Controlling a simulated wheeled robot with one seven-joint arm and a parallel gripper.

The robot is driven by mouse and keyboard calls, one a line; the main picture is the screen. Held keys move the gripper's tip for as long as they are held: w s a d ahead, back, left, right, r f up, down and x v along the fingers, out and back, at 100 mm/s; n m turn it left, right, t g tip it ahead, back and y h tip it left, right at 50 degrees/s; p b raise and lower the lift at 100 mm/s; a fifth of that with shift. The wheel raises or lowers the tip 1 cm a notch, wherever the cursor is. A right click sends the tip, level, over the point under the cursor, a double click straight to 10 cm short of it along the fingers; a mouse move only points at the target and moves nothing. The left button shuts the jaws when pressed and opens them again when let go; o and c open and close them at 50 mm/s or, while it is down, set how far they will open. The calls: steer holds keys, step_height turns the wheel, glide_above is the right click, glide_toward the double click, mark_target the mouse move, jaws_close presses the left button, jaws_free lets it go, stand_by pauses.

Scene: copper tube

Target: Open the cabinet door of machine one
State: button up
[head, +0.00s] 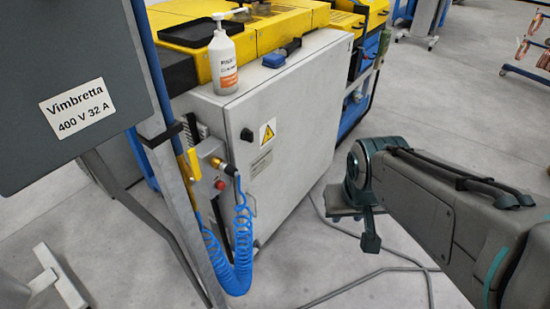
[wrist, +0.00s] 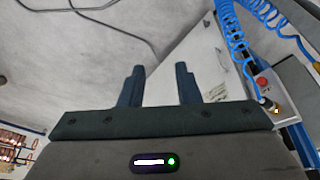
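The door looks closed. The cabinet also shows as a pale slanted panel in the wrist view (wrist: 209,62), behind the right finger. My gripper (wrist: 160,67) has two dark fingers spread apart with nothing between them. In the head view my gripper (head: 356,224) hangs right of the cabinet, apart from it, partly hidden by my wrist.
A blue coiled air hose (head: 238,250) and a red button box (head: 212,180) sit at the cabinet's left edge. A grey panel (head: 65,80) blocks the near left. A white bottle (head: 222,65) stands on top. A cable (head: 345,285) crosses otherwise clear floor.

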steer(key=w+d+f+n+t+b, duration=0.1)
steer(key=w+f+n+t+b, duration=0.15)
steer(key=w+f+b, duration=0.55)
steer(key=n+t+y+b, duration=0.4)
steer(key=n+y+b, duration=0.2)
steer(key=y+b, duration=0.45)
glide_toward(257, 216)
step_height(257, 216, up, 6)
steer(key=s, duration=0.2)
steer(key=shift+h, duration=0.55)
steer(key=b+x, duration=0.1)
steer(key=x, duration=0.3)
steer(key=b+x, duration=0.1)
steer(key=x, duration=0.7)
steer(key=shift+w+d+r+b, duration=0.1)
steer(key=shift+w+d+b, duration=0.1)
steer(key=shift+w+b, duration=0.25)
jaws_close()
